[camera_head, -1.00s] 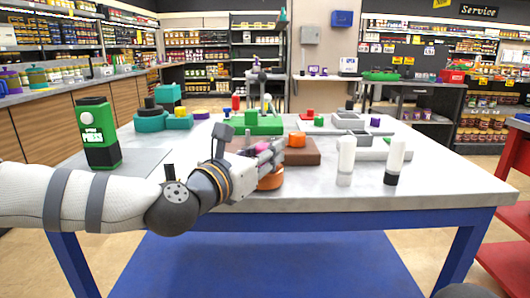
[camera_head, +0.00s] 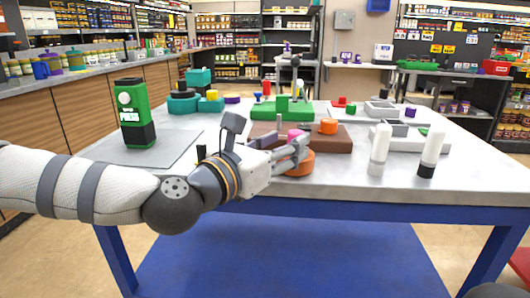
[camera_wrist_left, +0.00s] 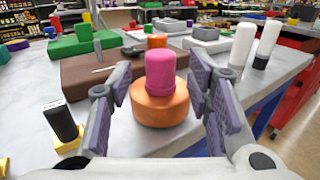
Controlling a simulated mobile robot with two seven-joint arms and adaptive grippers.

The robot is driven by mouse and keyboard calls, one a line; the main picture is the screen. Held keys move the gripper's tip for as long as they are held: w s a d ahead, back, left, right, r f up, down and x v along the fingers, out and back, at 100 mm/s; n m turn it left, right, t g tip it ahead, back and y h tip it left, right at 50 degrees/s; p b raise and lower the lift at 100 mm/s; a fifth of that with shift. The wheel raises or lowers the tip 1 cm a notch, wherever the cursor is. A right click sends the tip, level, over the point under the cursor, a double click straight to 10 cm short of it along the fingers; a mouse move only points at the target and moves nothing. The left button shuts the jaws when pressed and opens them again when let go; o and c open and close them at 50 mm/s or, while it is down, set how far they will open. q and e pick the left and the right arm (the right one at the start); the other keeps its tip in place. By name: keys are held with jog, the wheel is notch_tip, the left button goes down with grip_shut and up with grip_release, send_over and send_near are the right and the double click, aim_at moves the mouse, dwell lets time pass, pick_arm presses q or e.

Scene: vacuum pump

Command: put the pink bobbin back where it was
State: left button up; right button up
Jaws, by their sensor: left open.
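The pink bobbin (camera_wrist_left: 160,72) stands upright on the round orange piece (camera_wrist_left: 160,108) in the left wrist view. Its lower end meets the orange top; I cannot tell if it sits in a recess. My left gripper (camera_wrist_left: 163,82) is open, with one finger on each side of the bobbin and visible gaps between. In the head view the bobbin (camera_head: 294,133) shows only partly behind my left gripper (camera_head: 288,147), and the orange piece (camera_head: 301,164) lies at the table's front edge. My right gripper is not in view.
A brown block (camera_head: 340,144) with an orange knob (camera_head: 328,127) lies just behind. A green stepped block (camera_head: 283,109) is farther back. Two white bottles (camera_head: 380,150) (camera_head: 431,153) stand to the right.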

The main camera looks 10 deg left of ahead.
pick_arm(q)
jog(key=v, duration=0.7)
jog(key=s+d+f+m+g, duration=0.2)
jog(key=s+f+m+g, duration=0.15)
jog(key=f, duration=0.55)
jog(key=s+d+f+m+g, duration=0.2)
jog(key=s+f+m, duration=0.15)
jog(key=f, duration=0.65)
jog(key=s+f+m+g+y, duration=0.2)
jog(key=s+f+m+g, duration=0.4)
jog(key=s+f, duration=0.9)
jog(key=s+a+f+m+g+y, duration=0.2)
jog(key=s+a+f+m+g, duration=0.15)
jog(key=s, duration=0.55)
jog(key=s+a+f+m+g+y, duration=0.2)
jog(key=s+a+f+m, duration=0.3)
jog(key=s, duration=0.4)
jog(key=s+a+m+g+y, duration=0.35)
jog(key=s+a+m, duration=0.45)
jog(key=s+a, duration=0.4)
jog(key=w+r+t+p, duration=0.3)
jog(key=w+r+p, duration=0.4)
jog(key=w+r, duration=0.1)
jog(key=shift+w+d+r, duration=0.15)
jog(key=shift+r, duration=0.15)
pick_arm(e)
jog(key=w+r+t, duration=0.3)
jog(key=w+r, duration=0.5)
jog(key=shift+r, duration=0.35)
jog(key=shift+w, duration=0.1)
